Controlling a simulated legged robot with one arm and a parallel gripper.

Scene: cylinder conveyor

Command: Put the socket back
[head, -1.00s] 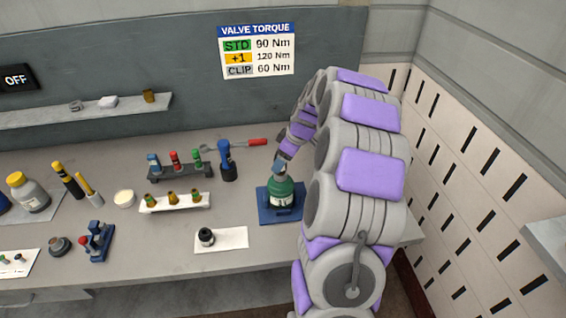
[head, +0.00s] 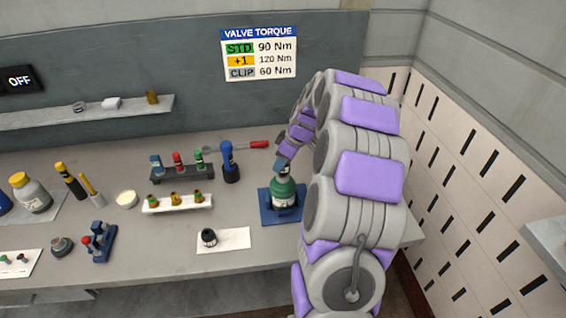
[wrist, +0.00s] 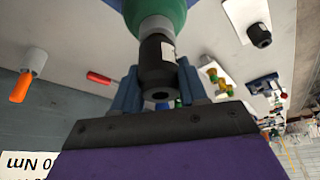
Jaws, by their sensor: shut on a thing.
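My gripper (wrist: 157,90) has its blue fingers closed on either side of a dark socket (wrist: 157,58) with a pale label. The socket is in line with the grey neck (wrist: 153,24) of the green cylinder (head: 284,192), and its open end faces the wrist camera. I cannot tell whether it is seated on the neck or just apart. The green cylinder stands upright on a blue base (head: 268,213). In the head view my gripper (head: 281,166) is at the cylinder's top and the held socket is not clear. A dark rack (head: 183,171) holds blue, red and green-topped pieces.
Left of the blue base, a black piece (head: 208,237) stands on a white card (head: 236,238). A white rack (head: 178,205) holds several brass fittings. A blue tool (head: 229,162) stands near a red-handled tool (head: 252,145). A slotted wall (head: 480,170) is at right.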

